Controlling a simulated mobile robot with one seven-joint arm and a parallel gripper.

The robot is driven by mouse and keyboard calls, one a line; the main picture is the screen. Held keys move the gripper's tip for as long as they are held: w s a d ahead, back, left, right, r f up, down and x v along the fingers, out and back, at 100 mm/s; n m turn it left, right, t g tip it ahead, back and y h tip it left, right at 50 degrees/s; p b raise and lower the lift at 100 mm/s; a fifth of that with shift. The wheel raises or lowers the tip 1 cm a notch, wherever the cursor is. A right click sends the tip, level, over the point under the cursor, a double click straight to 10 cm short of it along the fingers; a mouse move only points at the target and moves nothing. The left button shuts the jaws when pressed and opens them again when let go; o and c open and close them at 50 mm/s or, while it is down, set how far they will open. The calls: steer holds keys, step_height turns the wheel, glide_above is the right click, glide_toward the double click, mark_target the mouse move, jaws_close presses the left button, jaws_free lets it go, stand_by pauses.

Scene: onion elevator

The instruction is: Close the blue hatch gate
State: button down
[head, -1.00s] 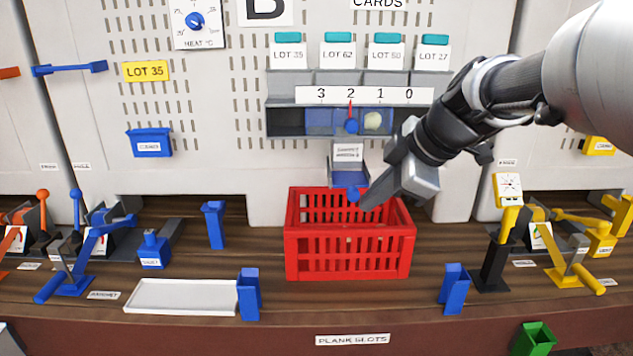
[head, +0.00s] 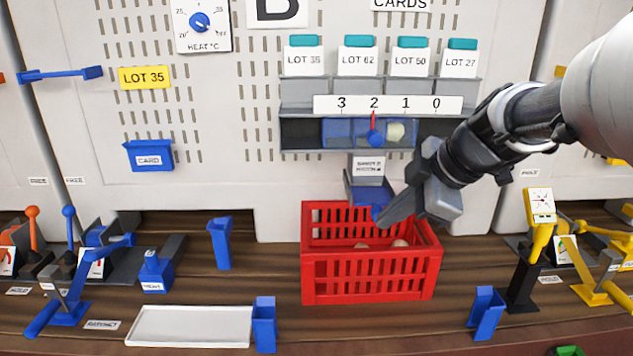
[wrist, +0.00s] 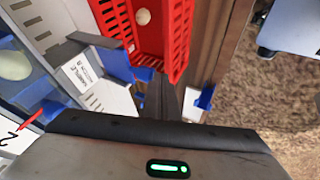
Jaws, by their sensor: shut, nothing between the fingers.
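The blue hatch gate (head: 362,191) sits at the mouth of the grey chute under the number strip, with a blue knob (head: 378,212) at its front. My gripper (head: 383,220) is shut and empty, its tip right by the knob; I cannot tell whether they touch. In the wrist view the fingers (wrist: 163,103) point beside the blue gate (wrist: 116,64) and its knob (wrist: 145,75). The red crate (head: 370,280) stands below the chute, with pale onions (head: 400,243) inside. Another pale onion (head: 396,132) shows in the window under the numbers.
A red pointer (head: 374,121) is at 2 on the number strip (head: 388,104). A white tray (head: 190,327) and blue posts (head: 265,325) stand at the front of the bench. Blue levers (head: 70,290) are left, yellow ones (head: 590,280) right.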

mark_target(373, 199)
steer(key=w+b, duration=0.2)
steer(key=w, duration=0.5)
steer(key=shift+w+f, duration=0.1)
steer(key=shift+w, duration=0.3)
steer(key=shift+r, duration=0.2)
steer(key=shift+a+b, duration=0.1)
steer(key=shift+b, duration=0.25)
